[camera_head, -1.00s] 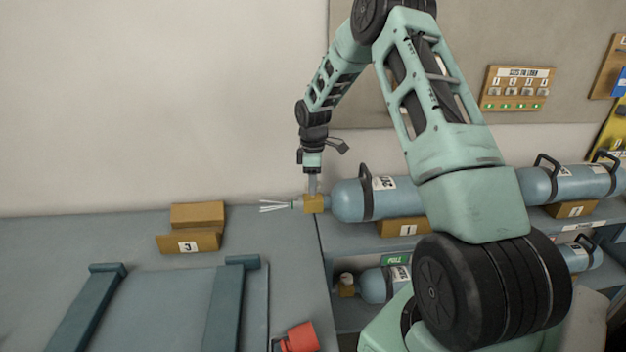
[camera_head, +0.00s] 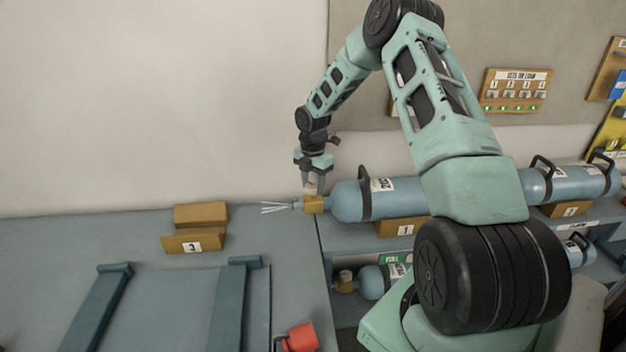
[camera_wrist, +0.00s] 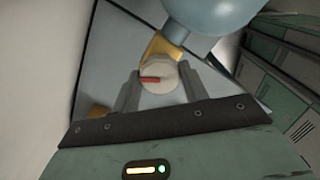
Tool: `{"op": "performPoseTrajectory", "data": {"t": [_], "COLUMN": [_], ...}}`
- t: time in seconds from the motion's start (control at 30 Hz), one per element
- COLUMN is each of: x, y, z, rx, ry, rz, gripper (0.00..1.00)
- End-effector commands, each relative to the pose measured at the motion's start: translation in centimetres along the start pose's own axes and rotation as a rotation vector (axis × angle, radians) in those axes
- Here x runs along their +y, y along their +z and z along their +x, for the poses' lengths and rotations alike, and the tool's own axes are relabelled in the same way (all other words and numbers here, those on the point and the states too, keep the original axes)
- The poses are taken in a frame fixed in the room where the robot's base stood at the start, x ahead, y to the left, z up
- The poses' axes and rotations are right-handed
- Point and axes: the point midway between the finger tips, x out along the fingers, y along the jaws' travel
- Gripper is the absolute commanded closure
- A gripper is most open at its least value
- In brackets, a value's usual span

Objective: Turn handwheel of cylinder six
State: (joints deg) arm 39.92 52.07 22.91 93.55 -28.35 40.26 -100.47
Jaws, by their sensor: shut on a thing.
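A blue-grey cylinder (camera_head: 346,202) lies on its side on the shelf, with its brass valve (camera_head: 315,204) at its left end. It also shows at the top of the wrist view (camera_wrist: 205,14). My gripper (camera_head: 313,186) points down over the valve. In the wrist view, my gripper (camera_wrist: 160,88) has one finger on each side of a pale round handwheel (camera_wrist: 158,74) with a red mark, and is shut on it. The head view shows the handwheel only in part between the fingers. I cannot read a number six on this cylinder.
A wooden block marked 3 (camera_head: 194,246) and two dark rails (camera_head: 229,310) are on the bench to the left. A red object (camera_head: 302,337) is at the bench's front. More cylinders (camera_head: 372,283) lie on the lower shelf. The wall is close behind my gripper.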

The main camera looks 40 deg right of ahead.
Motion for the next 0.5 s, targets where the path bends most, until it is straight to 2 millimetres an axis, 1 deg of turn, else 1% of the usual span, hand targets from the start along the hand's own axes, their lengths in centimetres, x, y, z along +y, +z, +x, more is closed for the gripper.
{"op": "performPoseTrajectory", "data": {"t": [0.03, 0.5], "x": [0.09, 0.14], "y": [0.09, 0.05], "z": [-0.38, -0.37], "rx": [-0.001, -0.002], "ry": [0.003, 0.003], "rz": [-0.043, -0.489], "gripper": [0.79, 0.79]}}
